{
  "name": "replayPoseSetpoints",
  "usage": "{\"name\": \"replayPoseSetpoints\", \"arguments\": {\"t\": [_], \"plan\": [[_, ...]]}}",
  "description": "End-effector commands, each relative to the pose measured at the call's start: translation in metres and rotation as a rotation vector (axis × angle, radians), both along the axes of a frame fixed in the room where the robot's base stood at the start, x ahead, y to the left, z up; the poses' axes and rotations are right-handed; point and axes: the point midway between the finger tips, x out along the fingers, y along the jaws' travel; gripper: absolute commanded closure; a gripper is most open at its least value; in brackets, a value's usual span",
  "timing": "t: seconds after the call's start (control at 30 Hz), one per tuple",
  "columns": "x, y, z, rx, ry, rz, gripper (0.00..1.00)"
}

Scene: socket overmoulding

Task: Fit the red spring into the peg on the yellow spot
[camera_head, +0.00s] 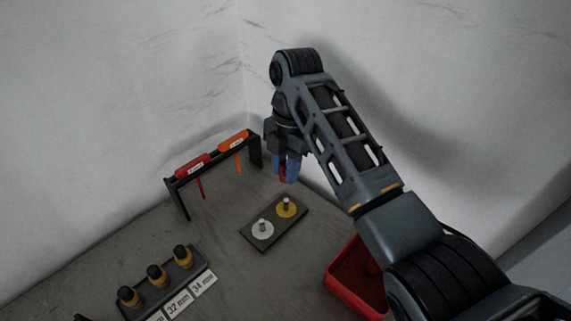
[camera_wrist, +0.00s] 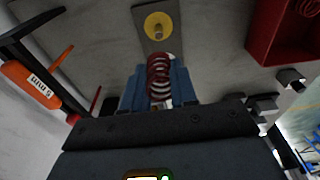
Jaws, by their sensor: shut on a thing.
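My gripper (camera_head: 289,170) is shut on the red spring (camera_wrist: 158,78), which sits between its blue fingers in the wrist view. In the head view only a sliver of red shows between the fingers. The gripper is above the table, close to the far end of the dark plate (camera_head: 250,240). The plate bears a yellow spot (camera_head: 291,211) with a short metal peg (camera_head: 286,201) standing on it. In the wrist view the yellow spot (camera_wrist: 151,23) and its peg (camera_wrist: 157,31) lie beyond the spring's tip, apart from it.
A white spot (camera_head: 264,236) with its own peg is on the plate's near end. A black rack (camera_head: 181,203) with red and orange tools (camera_head: 233,141) stands left. Yellow-black pieces (camera_head: 156,275) stand in a holder at front left. A red bin (camera_head: 345,294) is right, partly behind my arm.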

Motion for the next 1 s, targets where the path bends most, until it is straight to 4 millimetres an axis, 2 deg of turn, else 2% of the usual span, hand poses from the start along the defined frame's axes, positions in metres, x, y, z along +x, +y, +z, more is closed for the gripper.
{"name": "replayPoseSetpoints", "arguments": {"t": [0.27,0.8,1.0], "plan": [[0.0,0.0,0.003,-0.007,-0.011,-0.001,0.95],[0.0,0.0,-0.047,-0.008,-0.008,-0.001,0.95],[0.0,0.0,-0.057,-0.007,-0.01,-0.001,0.95]]}}
